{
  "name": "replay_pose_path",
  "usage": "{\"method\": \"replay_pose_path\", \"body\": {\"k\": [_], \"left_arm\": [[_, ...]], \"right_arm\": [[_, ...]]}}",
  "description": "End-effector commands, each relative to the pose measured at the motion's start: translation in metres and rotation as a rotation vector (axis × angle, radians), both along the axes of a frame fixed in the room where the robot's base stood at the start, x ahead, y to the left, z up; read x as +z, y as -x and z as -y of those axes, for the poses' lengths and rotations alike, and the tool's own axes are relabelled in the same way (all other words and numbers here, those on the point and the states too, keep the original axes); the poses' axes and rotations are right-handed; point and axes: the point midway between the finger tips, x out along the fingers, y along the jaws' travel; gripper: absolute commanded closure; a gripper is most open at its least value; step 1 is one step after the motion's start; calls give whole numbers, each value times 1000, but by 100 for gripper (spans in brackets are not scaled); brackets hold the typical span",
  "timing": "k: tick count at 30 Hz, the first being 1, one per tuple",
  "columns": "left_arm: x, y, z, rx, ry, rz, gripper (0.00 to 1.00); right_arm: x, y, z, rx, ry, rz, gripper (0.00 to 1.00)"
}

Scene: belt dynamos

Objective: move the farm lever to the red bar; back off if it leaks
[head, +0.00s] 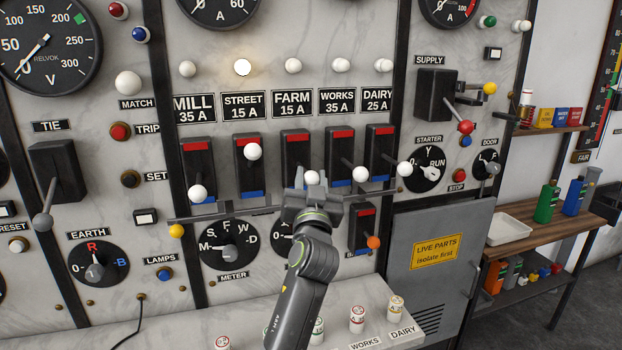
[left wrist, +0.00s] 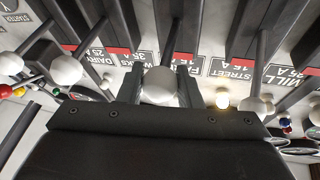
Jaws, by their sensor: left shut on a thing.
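The farm lever's white ball knob (head: 312,178) sits between the jaws of my left gripper (head: 312,192), which is shut on it. In the left wrist view the knob (left wrist: 161,85) fills the gap between the two fingers (left wrist: 161,92). The red bar (head: 295,134) is at the top of the farm switch, under the FARM 15 A label (head: 293,103). The knob hangs low, at about the height of the works and dairy knobs. My gripper hides the lower part of the farm switch. The farm lamp (head: 293,65) is unlit. My right gripper is not in view.
The street knob (head: 253,151) stands higher, and its lamp (head: 242,67) is lit. A lever with an orange knob (head: 373,242) is below right.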

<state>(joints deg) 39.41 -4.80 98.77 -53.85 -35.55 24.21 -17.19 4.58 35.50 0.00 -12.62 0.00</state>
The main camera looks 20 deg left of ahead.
Motion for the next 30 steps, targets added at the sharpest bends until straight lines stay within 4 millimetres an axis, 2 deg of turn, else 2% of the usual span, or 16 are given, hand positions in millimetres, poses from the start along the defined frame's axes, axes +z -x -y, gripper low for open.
{"method": "replay_pose_path", "body": {"k": [3, 9, 21, 30], "left_arm": [[10, 0, 0, 1, 24, -36, 100], [21, -2, -1, 1, 56, -86, 100], [53, -9, -7, 0, 52, -73, 100], [65, -15, -11, 1, 51, -75, 100]], "right_arm": [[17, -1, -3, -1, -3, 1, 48], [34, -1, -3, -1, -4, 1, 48], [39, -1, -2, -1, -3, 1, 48], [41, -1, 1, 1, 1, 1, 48]]}}
